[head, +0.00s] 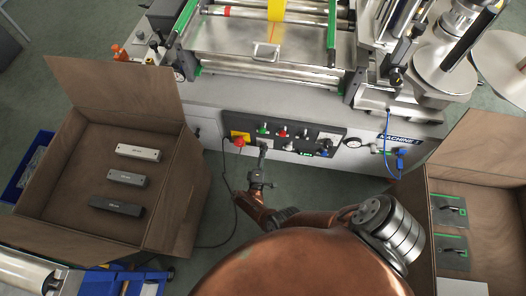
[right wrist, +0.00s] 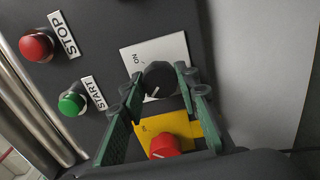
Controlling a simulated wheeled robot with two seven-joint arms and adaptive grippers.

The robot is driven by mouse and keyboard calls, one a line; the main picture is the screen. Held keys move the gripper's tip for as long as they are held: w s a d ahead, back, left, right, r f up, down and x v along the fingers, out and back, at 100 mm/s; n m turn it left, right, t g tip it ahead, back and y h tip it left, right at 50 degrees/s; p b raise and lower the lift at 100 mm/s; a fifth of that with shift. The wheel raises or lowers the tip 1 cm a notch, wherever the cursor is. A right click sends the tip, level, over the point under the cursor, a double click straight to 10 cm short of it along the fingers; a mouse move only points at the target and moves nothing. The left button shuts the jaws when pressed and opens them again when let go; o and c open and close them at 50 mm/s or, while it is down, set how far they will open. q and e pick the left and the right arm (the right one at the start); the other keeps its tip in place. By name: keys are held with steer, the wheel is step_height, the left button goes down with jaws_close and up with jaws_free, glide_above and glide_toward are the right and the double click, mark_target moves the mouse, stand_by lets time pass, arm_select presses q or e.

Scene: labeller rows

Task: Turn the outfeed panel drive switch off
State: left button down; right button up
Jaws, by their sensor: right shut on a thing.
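The control panel (head: 300,136) is a dark strip on the front of the grey machine. In the right wrist view, a black rotary knob (right wrist: 158,78) with a white pointer line sits on a white plate (right wrist: 140,55) marked ON. My right gripper (right wrist: 158,84) is shut on this knob, one dark green finger at each side. The pointer line slants toward the lower left of that view. In the head view my right gripper (head: 262,150) is at the panel's lower left part, and its fingertips hide the knob. My left gripper is not in view.
A red switch (right wrist: 164,146) on a yellow plate (right wrist: 180,127) lies close below the fingers. A green START button (right wrist: 71,103) and a red STOP button (right wrist: 37,46) are to the left. Cardboard boxes stand left (head: 190,170) and right (head: 480,150). A blue cable (head: 387,140) hangs at right.

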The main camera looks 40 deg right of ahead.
steer(key=shift+f, duration=0.1)
stand_by(0.4)
steer(key=o, duration=1.2)
steer(key=shift+c, duration=0.2)
